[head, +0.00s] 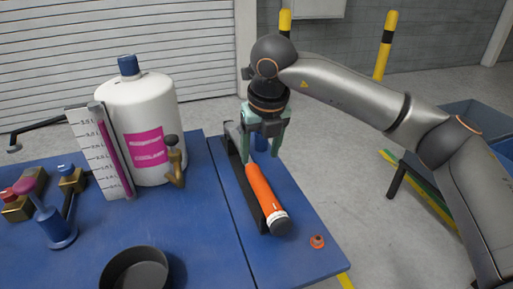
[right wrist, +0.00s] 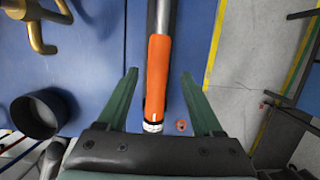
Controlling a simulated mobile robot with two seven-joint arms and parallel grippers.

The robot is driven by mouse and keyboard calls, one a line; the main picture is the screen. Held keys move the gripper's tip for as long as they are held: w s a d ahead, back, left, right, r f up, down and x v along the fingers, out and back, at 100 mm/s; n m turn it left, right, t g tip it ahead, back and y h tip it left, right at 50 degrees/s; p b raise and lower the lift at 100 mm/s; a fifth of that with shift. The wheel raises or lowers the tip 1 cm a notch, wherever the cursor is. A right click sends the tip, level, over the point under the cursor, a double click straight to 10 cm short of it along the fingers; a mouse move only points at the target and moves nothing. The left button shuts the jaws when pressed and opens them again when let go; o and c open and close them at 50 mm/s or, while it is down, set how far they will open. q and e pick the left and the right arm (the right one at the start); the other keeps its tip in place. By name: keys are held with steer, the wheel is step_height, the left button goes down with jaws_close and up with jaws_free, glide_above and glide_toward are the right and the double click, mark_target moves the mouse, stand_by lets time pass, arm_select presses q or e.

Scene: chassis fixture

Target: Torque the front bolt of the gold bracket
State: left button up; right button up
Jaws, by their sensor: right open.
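A torque wrench with an orange handle (head: 262,190) lies along a dark rest on the right part of the blue bench. Its dark end cap (head: 280,227) points toward the front; a white band sits beside the cap. My right gripper (head: 263,150) is open and points down over the wrench's far part. In the right wrist view, the orange handle (right wrist: 158,72) lies between the spread fingers (right wrist: 159,74), with room on both sides. I cannot tell a gold bracket or its front bolt for sure. My left gripper is not in view.
A white coolant bottle (head: 152,105) with a blue cap stands left of the wrench, beside a brass valve (head: 176,168). A black round cup (head: 136,270) is at the bench front. Gold blocks (head: 72,180) with coloured knobs sit far left. A small orange part (head: 317,241) lies right.

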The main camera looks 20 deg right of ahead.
mark_target(257, 172)
steer(key=shift+f+b, duration=0.3)
steer(key=shift+f, duration=0.2)
steer(key=b+x, duration=0.4)
steer(key=x, duration=0.4)
steer(key=shift+a+b, duration=0.15)
steer(key=shift+b, duration=0.2)
steer(key=shift+w+f, duration=0.2)
steer(key=shift+f, duration=0.2)
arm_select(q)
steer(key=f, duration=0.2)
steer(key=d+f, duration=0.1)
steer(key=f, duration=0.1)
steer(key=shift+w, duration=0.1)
arm_select(e)
jaws_close()
